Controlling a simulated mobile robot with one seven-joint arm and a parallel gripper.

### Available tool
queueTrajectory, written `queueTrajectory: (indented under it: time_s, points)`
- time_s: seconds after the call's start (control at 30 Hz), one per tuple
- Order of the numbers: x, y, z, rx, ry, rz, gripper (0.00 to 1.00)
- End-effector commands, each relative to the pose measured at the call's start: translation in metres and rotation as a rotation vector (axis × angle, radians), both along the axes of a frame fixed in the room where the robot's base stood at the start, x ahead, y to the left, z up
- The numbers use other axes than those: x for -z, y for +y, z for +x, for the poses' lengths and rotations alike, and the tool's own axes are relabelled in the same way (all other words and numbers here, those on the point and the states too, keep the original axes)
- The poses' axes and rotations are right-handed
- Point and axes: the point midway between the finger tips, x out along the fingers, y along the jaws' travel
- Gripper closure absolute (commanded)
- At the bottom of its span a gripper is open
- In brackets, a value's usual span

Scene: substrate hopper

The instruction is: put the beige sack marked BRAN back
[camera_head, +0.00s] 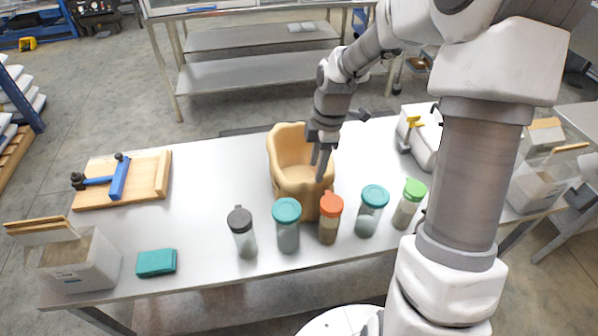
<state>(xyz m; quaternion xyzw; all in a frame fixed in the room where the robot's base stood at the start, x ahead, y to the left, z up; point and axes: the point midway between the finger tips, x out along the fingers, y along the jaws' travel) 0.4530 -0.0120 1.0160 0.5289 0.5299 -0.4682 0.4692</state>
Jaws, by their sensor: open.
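A tan, open-topped container (288,190) with an uneven, soft-looking rim stands upright on the metal table. It may be the beige sack, but I see no BRAN marking on it. My gripper (320,168) points down at the right side of its opening, with its fingers over or just inside the rim. The fingers are open; I cannot tell whether they touch the wall. The inside of the container is partly hidden by my gripper.
Several lidded shakers, including an orange-lidded one (329,220), line the table's front edge. A wooden board with a blue clamp (119,180), a teal block (156,262), a white bin (85,265) and a white device (424,135) surround them. The table's left middle is clear.

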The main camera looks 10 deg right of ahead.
Motion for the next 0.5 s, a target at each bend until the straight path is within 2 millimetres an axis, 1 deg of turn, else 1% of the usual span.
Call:
queueTrajectory:
  time_s: [0.03,0.23,0.33,0.5]
  points:
    - [0.013,0.002,-0.001,-0.002,0.006,0.002,0.47]
    - [0.054,0.007,-0.001,-0.001,0.005,0.001,0.47]
    - [0.068,0.009,-0.001,0.001,0.003,0.001,0.47]
    - [0.078,0.010,0.000,0.001,0.000,-0.001,0.47]
